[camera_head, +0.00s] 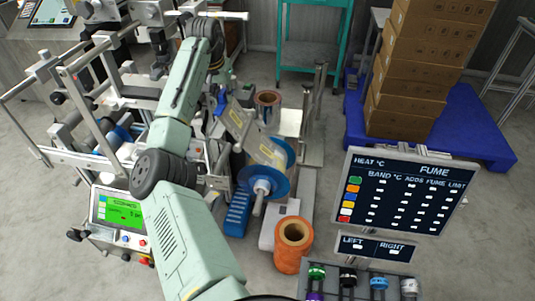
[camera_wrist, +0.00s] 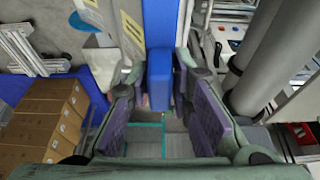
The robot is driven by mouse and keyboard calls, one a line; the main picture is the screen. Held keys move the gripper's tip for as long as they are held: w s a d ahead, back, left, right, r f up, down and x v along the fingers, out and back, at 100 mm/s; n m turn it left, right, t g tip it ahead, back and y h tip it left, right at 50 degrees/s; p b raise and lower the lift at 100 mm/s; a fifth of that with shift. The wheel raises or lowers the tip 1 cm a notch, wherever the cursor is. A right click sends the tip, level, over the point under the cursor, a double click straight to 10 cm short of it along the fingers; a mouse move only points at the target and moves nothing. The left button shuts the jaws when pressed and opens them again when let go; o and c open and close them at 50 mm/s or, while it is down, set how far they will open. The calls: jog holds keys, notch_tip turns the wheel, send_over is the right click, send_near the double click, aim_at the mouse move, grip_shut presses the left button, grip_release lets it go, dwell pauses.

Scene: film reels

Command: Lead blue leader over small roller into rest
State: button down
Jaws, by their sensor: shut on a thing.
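The blue leader shows in the wrist view as a blue strip (camera_wrist: 158,22) running down from the top edge. It ends in a blue block-like piece (camera_wrist: 160,80) between the purple finger pads. My gripper (camera_wrist: 162,110) is shut on this blue end. In the head view my gripper (camera_head: 221,98) hangs beside the machine, with a small blue piece at it. A reel with blue flanges (camera_head: 279,186) is below and right of it, with a pale yellow-labelled web above. Large grey rollers (camera_wrist: 275,55) stand right of the gripper in the wrist view. I cannot single out the small roller or the rest.
Cardboard boxes (camera_head: 420,65) stand on a blue pallet (camera_head: 480,130) at the right. A dark sign (camera_head: 403,190) stands front right. The machine's rollers and bars crowd the left.

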jog(key=shift+w+a+r, duration=0.15)
jog(key=shift+a+r, duration=0.65)
jog(key=shift+r, duration=0.05)
